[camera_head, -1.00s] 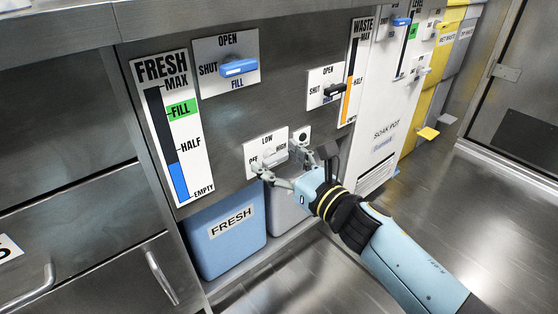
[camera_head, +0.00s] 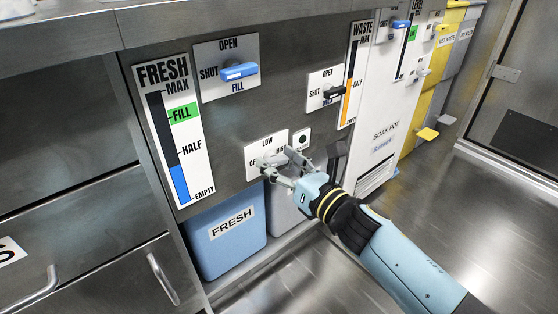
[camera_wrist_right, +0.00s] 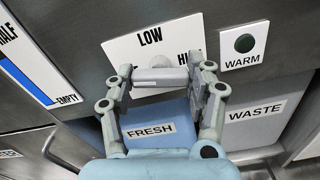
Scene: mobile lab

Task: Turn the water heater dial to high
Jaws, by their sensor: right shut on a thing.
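The white dial panel (camera_head: 256,151) is on the steel cabinet front, with LOW printed at the top, OFF at left and HIGH at right. It also shows in the wrist view (camera_wrist_right: 120,48), where HIGH is partly hidden. The pale grey dial handle (camera_wrist_right: 158,77) lies about level across that view. My right gripper (camera_wrist_right: 167,73) is shut on the handle, one finger at each end. In the head view the right gripper (camera_head: 281,161) covers most of the dial. The dial's exact pointing is hard to tell. My left gripper is in no view.
A WARM indicator (camera_wrist_right: 243,43) with a dark green round light is right of the panel. Below are a blue FRESH bin (camera_head: 236,250) and a grey WASTE bin (camera_wrist_right: 262,133). A FRESH gauge (camera_head: 188,150) and a blue-handled valve (camera_head: 239,71) are nearby. Floor is clear at right.

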